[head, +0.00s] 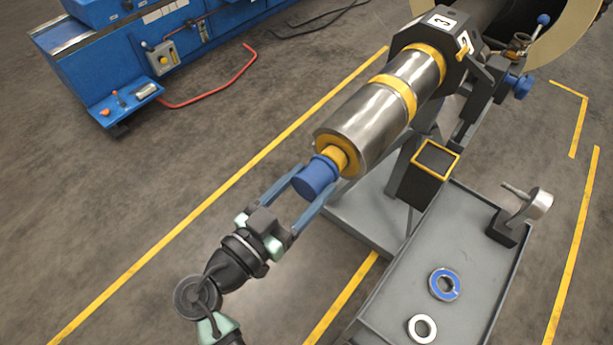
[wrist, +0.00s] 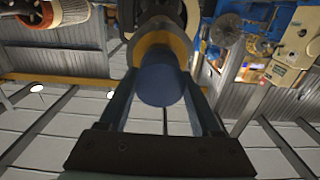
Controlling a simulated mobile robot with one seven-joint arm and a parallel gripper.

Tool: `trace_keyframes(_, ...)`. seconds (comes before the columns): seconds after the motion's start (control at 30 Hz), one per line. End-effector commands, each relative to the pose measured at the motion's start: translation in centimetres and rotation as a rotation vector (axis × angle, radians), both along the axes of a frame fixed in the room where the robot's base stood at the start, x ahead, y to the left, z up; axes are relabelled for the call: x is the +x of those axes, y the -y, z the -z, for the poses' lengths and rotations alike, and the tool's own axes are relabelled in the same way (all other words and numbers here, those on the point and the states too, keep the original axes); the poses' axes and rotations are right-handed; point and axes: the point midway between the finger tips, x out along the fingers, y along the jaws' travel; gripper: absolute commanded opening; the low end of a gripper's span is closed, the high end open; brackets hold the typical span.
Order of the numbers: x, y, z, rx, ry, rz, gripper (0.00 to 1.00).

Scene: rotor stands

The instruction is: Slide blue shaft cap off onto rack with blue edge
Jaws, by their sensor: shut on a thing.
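The blue shaft cap (head: 314,178) is at the near end of the metal shaft (head: 362,128), against a yellow collar (head: 334,156). My gripper (head: 318,182) is shut on the cap, with one finger on each side of it. In the wrist view the cap (wrist: 160,85) sits between the two fingers (wrist: 160,92), with the yellow collar behind it. A grey tray-like rack (head: 387,312) stands to the right of the shaft. I cannot make out a blue edge on it. A blue-faced ring (head: 444,284) lies on it.
A plain metal ring (head: 422,328) lies near the rack's front. A gauge-like part (head: 530,210) stands at its right rim. A black open box with a yellow rim (head: 434,160) is between shaft and rack. Floor left of my arm is clear up to the blue machine (head: 150,45).

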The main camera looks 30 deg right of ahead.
Motion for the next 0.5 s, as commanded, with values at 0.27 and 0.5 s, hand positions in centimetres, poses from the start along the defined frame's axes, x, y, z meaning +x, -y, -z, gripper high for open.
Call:
trace_keyframes(0.27,-0.5,-1.7,0.1,0.001,0.0,-0.003,0.25)
trace_keyframes(0.5,-1.1,-3.3,0.0,0.0,0.0,-0.004,0.25)
